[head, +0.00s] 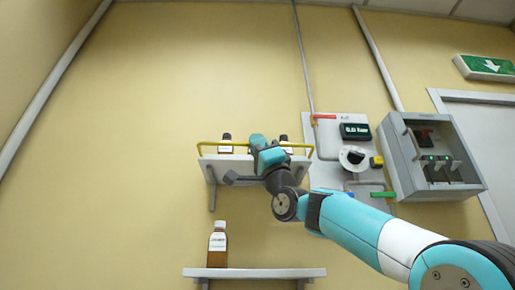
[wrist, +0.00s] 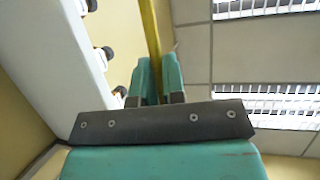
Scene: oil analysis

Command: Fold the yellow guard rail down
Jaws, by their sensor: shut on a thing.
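The yellow guard rail (head: 213,144) runs along the front of the upper wall shelf (head: 209,171) in the head view. It stands raised above the shelf's front edge, bent at both ends. My gripper (head: 262,146) is at the middle of the rail and hides that part of it. In the wrist view the rail (wrist: 150,35) runs down between the two teal fingers (wrist: 157,78), which are shut on it. The shelf (wrist: 60,50) lies to the left of the fingers there.
A larger brown bottle (head: 217,245) stands on the lower shelf (head: 275,272). A grey switch box (head: 430,157) and a panel with a dial (head: 352,157) are on the wall to the right.

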